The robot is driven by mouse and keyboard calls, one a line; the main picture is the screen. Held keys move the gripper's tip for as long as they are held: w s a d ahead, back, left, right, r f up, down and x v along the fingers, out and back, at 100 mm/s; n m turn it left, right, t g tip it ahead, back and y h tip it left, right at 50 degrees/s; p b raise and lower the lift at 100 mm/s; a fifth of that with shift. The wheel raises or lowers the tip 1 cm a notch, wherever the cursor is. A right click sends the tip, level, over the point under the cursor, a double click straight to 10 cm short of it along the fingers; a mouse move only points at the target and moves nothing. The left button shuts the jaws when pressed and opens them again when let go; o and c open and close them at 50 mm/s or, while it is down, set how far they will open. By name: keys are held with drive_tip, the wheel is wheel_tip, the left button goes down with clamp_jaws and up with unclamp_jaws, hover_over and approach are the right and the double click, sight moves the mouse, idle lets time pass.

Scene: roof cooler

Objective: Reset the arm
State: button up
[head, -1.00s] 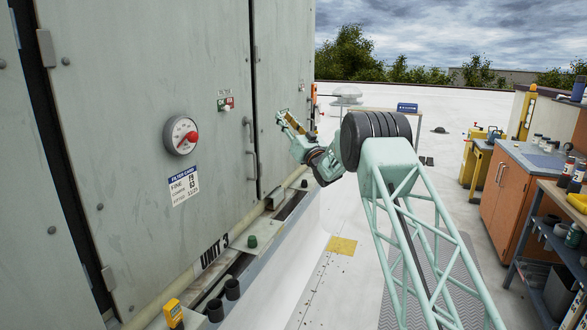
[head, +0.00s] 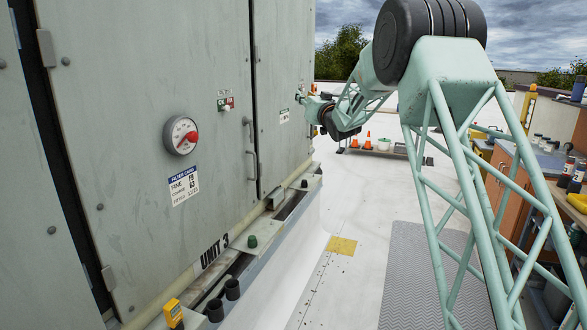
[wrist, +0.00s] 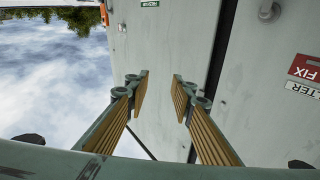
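My arm (head: 445,85) reaches across the right half of the head view, with a black joint at its top. My gripper (head: 302,97) shows small at the far end of the grey-green cooler cabinet (head: 125,150), close to its far door. The wrist view shows my gripper (wrist: 160,78) with two ribbed tan fingers set apart. Nothing is between the fingers. The cabinet wall (wrist: 255,90) is behind and to the right of them in that view. I cannot tell whether a fingertip touches the cabinet.
The cabinet carries a dial (head: 181,135), a door handle (head: 251,150) and a ledge with dark cups (head: 232,289). Orange cones (head: 367,140) stand by a low bench behind my arm. A workbench (head: 505,190) is at the right.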

drive_tip(key=s+d+m+g+h, duration=0.15)
drive_tip(key=s+d, duration=0.35)
drive_tip(key=s, duration=0.7)
drive_tip(key=s+d+g+h, duration=0.3)
drive_tip(key=s+d, duration=0.1)
drive_tip(key=s, duration=0.9)
drive_tip(key=s+d+m+g+h, duration=0.15)
drive_tip(key=s+d, duration=0.35)
drive_tip(key=s, duration=0.7)
drive_tip(key=s+f+g, duration=0.3)
drive_tip(key=s+f, duration=0.3)
drive_tip(key=s, duration=1.3)
drive_tip(key=s+d+f+g, duration=0.1)
drive_tip(key=s+f+g, duration=0.2)
drive_tip(key=s, duration=1.6)
drive_tip(key=s+d+f+g, duration=0.1)
drive_tip(key=s+f, duration=0.8)
drive_tip(key=s, duration=1)
drive_tip(key=shift+d+n+g, duration=0.15)
drive_tip(key=shift+n+g, duration=0.15)
drive_tip(key=shift+g, duration=0.6)
